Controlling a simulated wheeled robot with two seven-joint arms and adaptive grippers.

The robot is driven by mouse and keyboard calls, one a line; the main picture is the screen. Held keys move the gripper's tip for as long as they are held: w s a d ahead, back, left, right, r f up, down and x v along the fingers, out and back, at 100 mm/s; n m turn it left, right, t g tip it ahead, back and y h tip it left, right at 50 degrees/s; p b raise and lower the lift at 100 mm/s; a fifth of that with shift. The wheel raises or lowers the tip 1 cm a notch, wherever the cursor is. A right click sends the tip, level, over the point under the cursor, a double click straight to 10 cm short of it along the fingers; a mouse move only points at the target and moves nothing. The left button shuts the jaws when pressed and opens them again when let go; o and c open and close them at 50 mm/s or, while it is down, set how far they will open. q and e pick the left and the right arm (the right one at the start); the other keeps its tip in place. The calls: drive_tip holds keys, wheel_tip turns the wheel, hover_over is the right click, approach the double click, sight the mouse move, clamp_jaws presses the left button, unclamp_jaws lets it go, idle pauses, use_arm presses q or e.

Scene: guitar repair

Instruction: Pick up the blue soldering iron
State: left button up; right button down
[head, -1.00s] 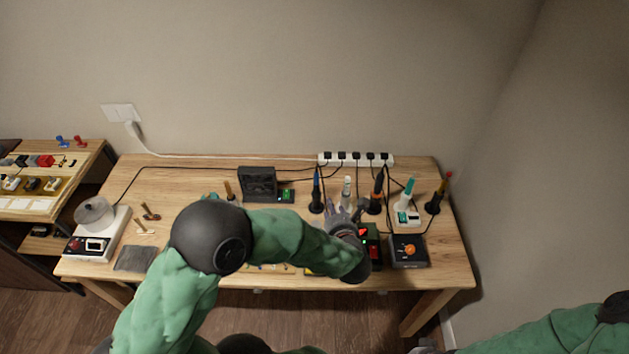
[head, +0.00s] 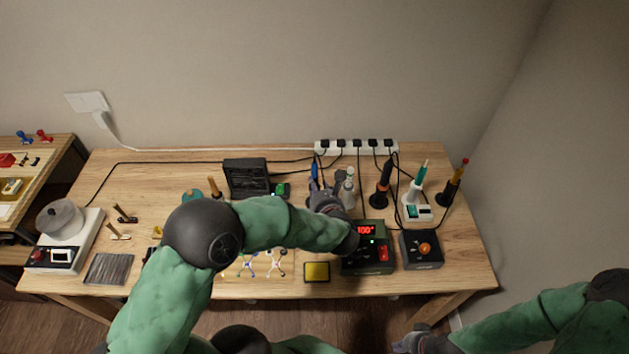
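The blue soldering iron (head: 314,171) stands upright at the back middle of the workbench, its blue handle showing above my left gripper. My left gripper (head: 323,186) is just in front of it, with its fingers spread apart and reaching toward the iron. The iron's lower part and stand are mostly hidden behind the gripper, and I cannot tell whether they touch. My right gripper (head: 413,343) is low at the front, off the bench and far from the iron; its fingers are too small and dark to read.
A white-grey iron (head: 349,188) stands close to the right of my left gripper. A black-orange iron (head: 383,184) and a teal iron (head: 420,185) stand farther right. Cables run to the power strip (head: 357,147). A station with a red display (head: 368,250) sits under my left wrist.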

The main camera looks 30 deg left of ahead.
use_arm(q)
drive_tip(key=shift+b+x, duration=0.8)
drive_tip(key=shift+x, duration=2.2)
drive_tip(key=shift+r, duration=0.1)
drive_tip(key=shift+c, duration=0.3)
clamp_jaws()
